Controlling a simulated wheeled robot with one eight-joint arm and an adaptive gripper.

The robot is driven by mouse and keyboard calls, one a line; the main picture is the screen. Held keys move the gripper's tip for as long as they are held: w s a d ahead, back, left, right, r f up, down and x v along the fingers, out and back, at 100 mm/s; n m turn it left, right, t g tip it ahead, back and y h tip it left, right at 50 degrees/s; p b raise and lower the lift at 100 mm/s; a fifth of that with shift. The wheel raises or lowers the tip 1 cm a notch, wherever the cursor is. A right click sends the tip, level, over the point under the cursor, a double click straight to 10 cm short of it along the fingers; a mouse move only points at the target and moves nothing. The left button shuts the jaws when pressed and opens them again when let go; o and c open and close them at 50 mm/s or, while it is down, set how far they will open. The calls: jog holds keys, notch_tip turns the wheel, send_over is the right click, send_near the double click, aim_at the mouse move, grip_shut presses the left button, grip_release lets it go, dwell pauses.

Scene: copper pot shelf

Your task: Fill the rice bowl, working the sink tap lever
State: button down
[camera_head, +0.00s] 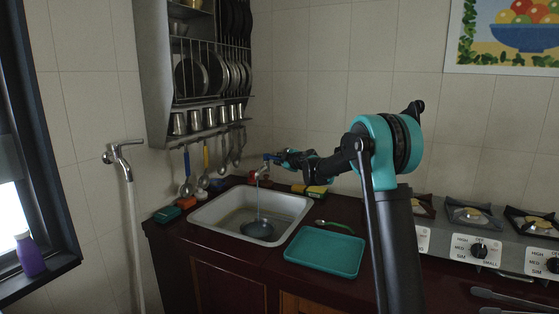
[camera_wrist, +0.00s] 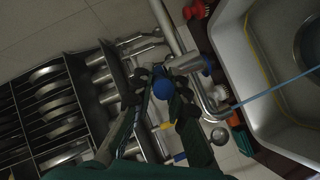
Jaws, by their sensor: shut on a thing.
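The rice bowl (camera_head: 257,231) is a dark, round bowl on the floor of the metal sink (camera_head: 222,208). It also shows in part at the right edge of the wrist view (camera_wrist: 309,42). The sink tap (camera_head: 264,175) is at the back of the sink. A thin stream of water (camera_head: 258,196) runs from it down to the bowl. My gripper (camera_head: 279,157) is at the top of the tap. In the wrist view its fingers are shut on the blue-ended tap lever (camera_wrist: 163,88). The water level in the bowl is not clear.
A green tray (camera_head: 325,250) and a spoon (camera_head: 333,226) lie right of the sink. A dish rack (camera_head: 205,75) with hanging ladles is on the wall behind. A stove (camera_head: 480,240) stands at the right. A second tap (camera_head: 123,150) is on the left wall.

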jog(key=shift+s+a+m+t+h, duration=0.1)
jog(key=shift+s+m+t+h, duration=0.1)
jog(key=shift+m+t+h, duration=0.2)
jog(key=c, duration=1.5)
grip_release()
jog(key=v, duration=1.2)
